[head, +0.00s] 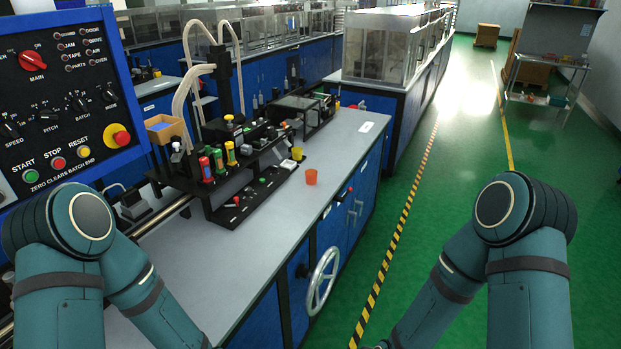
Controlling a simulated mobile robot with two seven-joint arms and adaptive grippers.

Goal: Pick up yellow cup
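A small yellow cup (297,153) stands on the grey bench top, close beside the black tape machine. An orange cup (311,177) stands in front of it and a little to its right, near the bench's right edge. My two teal arms come in at the lower left and lower right. Both bend down out of the bottom of the picture, so neither gripper shows. Nothing is seen touching the yellow cup.
The black machine (215,185) with red, green and yellow parts stands left of the cups. A control panel (65,100) blocks the upper left. A handwheel (322,281) juts from the blue bench front. The bench top in front is clear, and green floor lies to the right.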

